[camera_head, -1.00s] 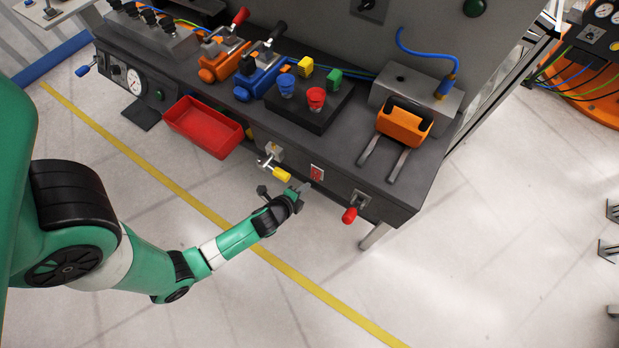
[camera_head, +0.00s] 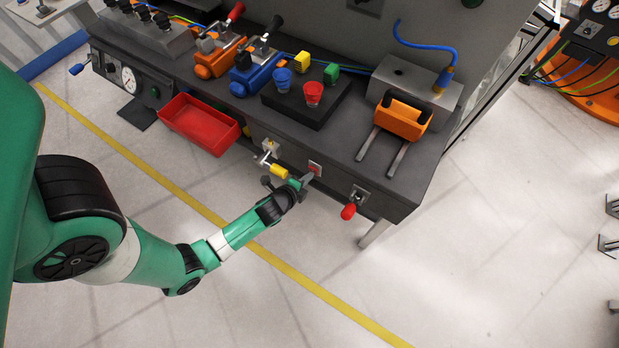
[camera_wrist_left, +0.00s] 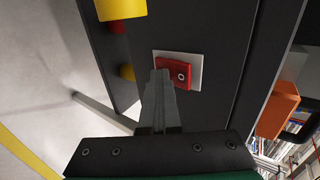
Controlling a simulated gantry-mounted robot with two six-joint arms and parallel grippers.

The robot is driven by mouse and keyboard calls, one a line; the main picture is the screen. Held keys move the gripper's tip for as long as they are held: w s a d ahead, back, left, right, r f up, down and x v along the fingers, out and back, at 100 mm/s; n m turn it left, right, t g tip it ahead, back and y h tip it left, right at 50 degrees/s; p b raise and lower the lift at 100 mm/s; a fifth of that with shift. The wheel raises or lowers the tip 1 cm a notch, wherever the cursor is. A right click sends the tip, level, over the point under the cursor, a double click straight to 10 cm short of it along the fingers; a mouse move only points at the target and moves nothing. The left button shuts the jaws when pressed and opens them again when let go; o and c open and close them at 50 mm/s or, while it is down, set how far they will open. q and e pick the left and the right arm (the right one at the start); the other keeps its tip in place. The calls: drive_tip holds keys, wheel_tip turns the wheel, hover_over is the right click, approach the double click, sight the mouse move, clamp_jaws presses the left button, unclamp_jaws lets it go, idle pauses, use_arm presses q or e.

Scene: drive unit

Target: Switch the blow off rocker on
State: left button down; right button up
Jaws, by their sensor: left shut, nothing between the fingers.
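The red rocker (camera_head: 314,170) sits on a pale plate on the front face of the dark bench. In the left wrist view the red rocker (camera_wrist_left: 181,74) shows a small ring mark on its right part, and the fingertips overlap its left edge. My left gripper (camera_head: 309,178) is shut and empty, with its tips at the rocker. It also shows in the left wrist view (camera_wrist_left: 160,76). Whether the tips touch the rocker or stop just short, I cannot tell. My right gripper is not in view.
A yellow-handled valve (camera_head: 277,170) juts out just left of the rocker. A red-knobbed lever (camera_head: 349,211) juts out to its right. A red tray (camera_head: 199,124) hangs on the bench front farther left. The floor in front of the bench is clear.

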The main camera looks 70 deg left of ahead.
use_arm(q)
drive_tip(key=shift+r, duration=0.15)
drive_tip(key=shift+r+p, duration=0.75)
drive_tip(key=shift+p, duration=0.15)
drive_tip(key=shift+s, duration=0.1)
drive_tip(key=f+p+v, duration=0.1)
drive_tip(key=p+v, duration=0.2)
drive_tip(key=v, duration=1)
drive_tip(key=shift+s+d, duration=0.3)
drive_tip(key=shift+d, duration=0.1)
drive_tip(key=shift+r, duration=0.15)
